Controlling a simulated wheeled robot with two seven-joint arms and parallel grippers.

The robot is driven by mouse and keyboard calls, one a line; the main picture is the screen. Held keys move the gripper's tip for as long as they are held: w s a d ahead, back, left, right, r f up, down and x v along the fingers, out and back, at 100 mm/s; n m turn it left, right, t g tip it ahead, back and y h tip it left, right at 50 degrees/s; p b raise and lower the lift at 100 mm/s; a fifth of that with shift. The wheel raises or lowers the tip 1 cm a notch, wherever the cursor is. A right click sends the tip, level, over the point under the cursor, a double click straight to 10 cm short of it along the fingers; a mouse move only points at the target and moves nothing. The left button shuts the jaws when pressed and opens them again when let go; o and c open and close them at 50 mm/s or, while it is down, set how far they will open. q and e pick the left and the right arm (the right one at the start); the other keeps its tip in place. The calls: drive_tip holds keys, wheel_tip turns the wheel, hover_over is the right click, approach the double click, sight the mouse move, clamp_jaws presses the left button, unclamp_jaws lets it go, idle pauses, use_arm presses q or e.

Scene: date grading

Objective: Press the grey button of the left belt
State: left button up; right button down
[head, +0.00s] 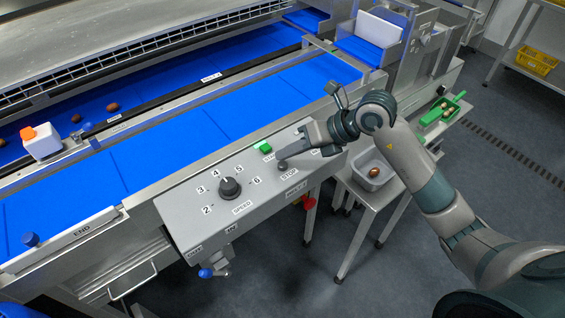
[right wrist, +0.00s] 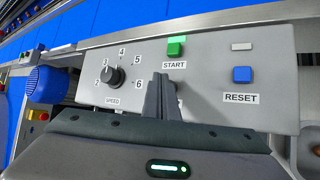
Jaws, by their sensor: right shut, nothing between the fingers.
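The grey control panel (head: 205,208) stands beside the blue belt. A STOP label (head: 289,175) sits on it close to my right gripper (head: 284,163). The right gripper's fingers are shut and empty, low over the panel by this label. My left gripper is not in view.
A black speed knob (head: 230,187) is left of the fingers. A blue RESET button (right wrist: 242,74) and a pale rectangle (right wrist: 242,46) are to their right in the wrist view. A grey tub (head: 374,171) stands on a side table beneath my right arm.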

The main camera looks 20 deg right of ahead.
sight(284, 163)
idle(0.7)
drive_tip(key=shift+f+b, duration=0.4)
drive_tip(key=shift+f, duration=0.3)
idle(0.5)
drive_tip(key=shift+s+d+f+b, duration=0.15)
drive_tip(key=shift+d+f+b, duration=0.3)
drive_tip(key=shift+f+b, duration=0.35)
drive_tip(key=shift+a+r, duration=0.1)
drive_tip(key=shift+r, duration=0.3)
drive_tip(key=shift+w+a+r+p, duration=0.25)
drive_tip(key=shift+a+r+p, duration=0.5)
drive_tip(key=shift+a+p, duration=0.05)
